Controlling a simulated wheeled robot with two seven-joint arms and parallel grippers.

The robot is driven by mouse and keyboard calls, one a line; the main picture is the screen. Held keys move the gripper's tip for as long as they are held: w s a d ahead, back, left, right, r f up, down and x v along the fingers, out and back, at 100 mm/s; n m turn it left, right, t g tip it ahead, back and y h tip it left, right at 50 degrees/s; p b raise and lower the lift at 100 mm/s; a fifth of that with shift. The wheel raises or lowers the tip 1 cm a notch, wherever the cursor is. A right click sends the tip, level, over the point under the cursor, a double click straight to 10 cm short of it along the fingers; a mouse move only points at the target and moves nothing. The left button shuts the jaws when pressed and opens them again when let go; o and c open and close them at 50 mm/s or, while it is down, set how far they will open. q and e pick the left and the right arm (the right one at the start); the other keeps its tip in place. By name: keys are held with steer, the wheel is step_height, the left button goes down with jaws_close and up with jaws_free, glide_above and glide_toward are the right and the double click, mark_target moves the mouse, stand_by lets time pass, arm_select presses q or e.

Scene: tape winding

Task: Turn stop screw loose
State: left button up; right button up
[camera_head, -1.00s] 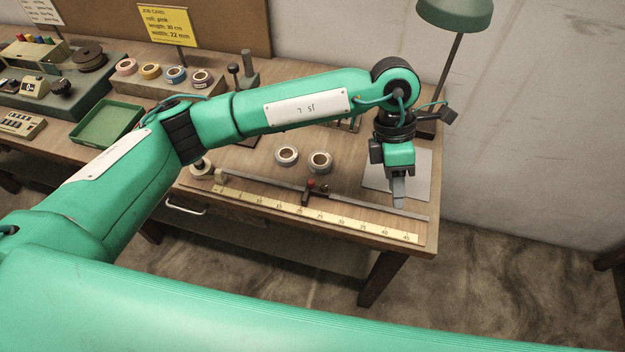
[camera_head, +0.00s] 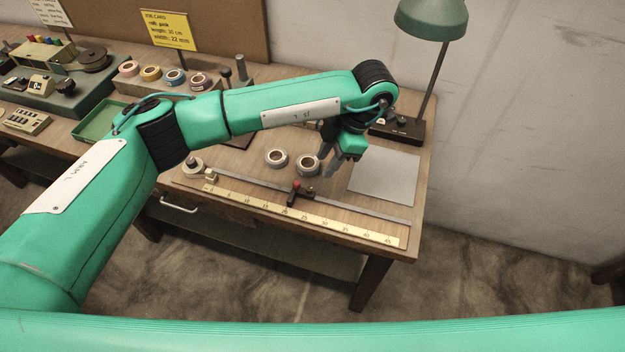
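The stop screw is a small red knob (camera_head: 296,187) on a dark stop block (camera_head: 292,199) that sits across the metal rail (camera_head: 345,208) beside the yellow ruler (camera_head: 300,214). My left gripper (camera_head: 328,166) hangs above the bench, behind and to the right of the knob and apart from it. Its fingers point down and to the left, near the right tape roll. I cannot tell from this angle whether its fingers are apart. My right gripper is not in view.
Two tape rolls (camera_head: 276,158) (camera_head: 307,165) lie behind the rail. A grey sheet (camera_head: 385,178) covers the right bench end, with a green lamp (camera_head: 431,18) behind it. A green tray (camera_head: 100,120) and a row of rolls (camera_head: 175,77) are at left.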

mark_target(310, 188)
arm_select(q)
steer(key=p+x, duration=0.2)
steer(key=x, duration=0.6)
steer(key=shift+a+f, duration=0.1)
steer(key=shift+f, duration=0.2)
jaws_close()
